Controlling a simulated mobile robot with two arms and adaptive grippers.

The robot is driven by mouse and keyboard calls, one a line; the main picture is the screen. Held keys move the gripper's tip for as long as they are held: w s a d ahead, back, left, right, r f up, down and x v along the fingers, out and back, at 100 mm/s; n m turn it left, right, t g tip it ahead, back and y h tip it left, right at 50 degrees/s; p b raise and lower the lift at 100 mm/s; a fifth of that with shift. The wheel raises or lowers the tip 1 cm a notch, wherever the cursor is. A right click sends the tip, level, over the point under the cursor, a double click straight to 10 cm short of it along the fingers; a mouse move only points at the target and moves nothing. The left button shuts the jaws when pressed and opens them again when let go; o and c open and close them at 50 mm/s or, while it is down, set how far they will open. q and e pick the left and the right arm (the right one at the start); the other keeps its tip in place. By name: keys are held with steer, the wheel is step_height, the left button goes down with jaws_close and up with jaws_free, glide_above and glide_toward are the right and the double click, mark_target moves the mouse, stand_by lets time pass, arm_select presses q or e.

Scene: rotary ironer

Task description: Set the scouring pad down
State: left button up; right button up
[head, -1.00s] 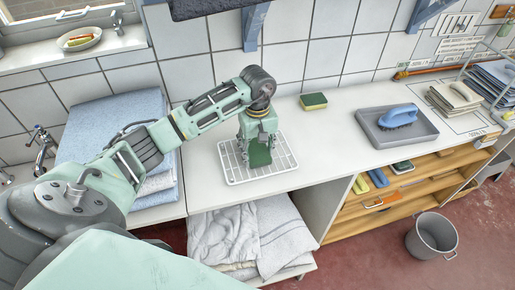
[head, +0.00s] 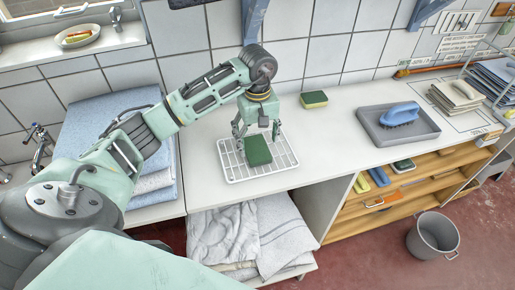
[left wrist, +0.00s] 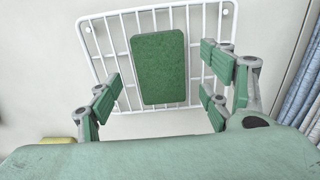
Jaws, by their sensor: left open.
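The green scouring pad (head: 257,151) lies flat on the white wire rack (head: 285,163) on the counter. In the left wrist view the pad (left wrist: 159,68) lies on the bars of the rack (left wrist: 112,30), apart from the fingers on both sides. My left gripper (head: 256,135) is open and empty just above and behind the pad. In the left wrist view its fingers (left wrist: 160,90) are spread wide, one pair on each side. My right gripper is not in view.
A grey tray (head: 369,128) with a blue brush (head: 399,114) stands to the right. Folded blue towels (head: 105,125) are at the left. Counter between rack and tray is clear.

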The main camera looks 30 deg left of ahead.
mark_target(258, 151)
arm_select(q)
step_height(258, 151, up, 8)
steer(key=b, duration=0.1)
steer(key=shift+b, duration=0.35)
